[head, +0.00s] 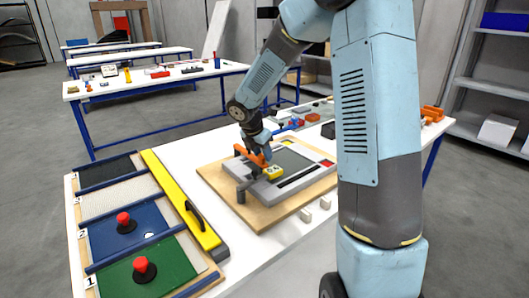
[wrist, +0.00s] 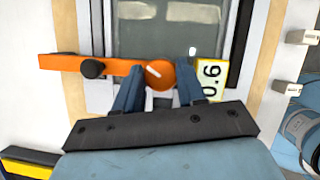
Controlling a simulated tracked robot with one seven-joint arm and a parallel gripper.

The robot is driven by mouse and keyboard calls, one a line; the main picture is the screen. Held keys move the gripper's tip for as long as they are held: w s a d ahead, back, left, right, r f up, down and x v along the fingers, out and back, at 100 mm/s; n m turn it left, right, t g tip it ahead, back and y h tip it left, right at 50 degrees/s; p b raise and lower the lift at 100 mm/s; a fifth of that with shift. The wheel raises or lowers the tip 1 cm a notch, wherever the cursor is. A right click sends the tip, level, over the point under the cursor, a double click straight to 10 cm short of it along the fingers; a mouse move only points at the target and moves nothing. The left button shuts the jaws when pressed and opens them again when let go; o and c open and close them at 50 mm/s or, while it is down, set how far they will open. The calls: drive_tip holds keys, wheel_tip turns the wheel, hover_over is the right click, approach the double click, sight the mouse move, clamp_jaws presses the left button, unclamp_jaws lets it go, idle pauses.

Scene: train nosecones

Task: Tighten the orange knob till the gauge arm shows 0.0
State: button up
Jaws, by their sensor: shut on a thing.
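The orange knob (wrist: 160,74) is round with a white mark and sits at the right end of an orange bar (wrist: 60,62) with a black knob (wrist: 93,67). My gripper (wrist: 158,80) has one finger on each side of the orange knob and is shut on it. The yellow-edged gauge display (wrist: 210,80) is just right of the fingers, its digits sideways, and appears to read 0.6. In the head view my gripper (head: 262,150) is at the orange clamp (head: 250,155) over the grey panel (head: 310,160), partly hiding the knob. The yellow gauge also shows there (head: 273,173).
The panel lies on a wooden board (head: 262,217) on a white table. Left of it are a yellow level (head: 180,200) and a numbered rack with red knobs (head: 145,266). Small pale blocks (head: 306,214) lie in front. Tools lie behind the panel.

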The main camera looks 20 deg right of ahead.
drive_tip(key=shift+w+a+r+m, duration=0.1)
drive_tip(key=shift+w+a+m, duration=0.15)
drive_tip(key=shift+m, duration=0.55)
drive_tip(key=m+g, duration=0.1)
drive_tip(key=m, duration=0.1)
drive_tip(key=m+g, duration=0.1)
drive_tip(key=m, duration=0.1)
drive_tip(key=shift+w+a+h, duration=0.1)
drive_tip(key=shift+h, duration=0.2)
drive_tip(key=m, duration=0.2)
drive_tip(key=m+g, duration=0.1)
drive_tip(key=m, duration=0.1)
drive_tip(key=m+g, duration=0.1)
drive_tip(key=m, duration=0.1)
drive_tip(key=shift+w+m, duration=0.25)
drive_tip(key=shift+m, duration=0.05)
drive_tip(key=m, duration=0.2)
drive_tip(key=m+g+y, duration=0.1)
drive_tip(key=m+g, duration=0.1)
drive_tip(key=m, duration=0.1)
drive_tip(key=shift+w+d+m+y, duration=0.2)
drive_tip(key=shift+d+m+y, duration=0.1)
drive_tip(key=shift+d, duration=0.05)
drive_tip(key=m+y, duration=0.1)
drive_tip(key=m, duration=0.1)
drive_tip(key=m+g+y, duration=0.1)
drive_tip(key=m, duration=0.2)
drive_tip(key=shift+d+m, duration=0.2)
drive_tip(key=shift+m, duration=0.1)
drive_tip(key=o, duration=1)
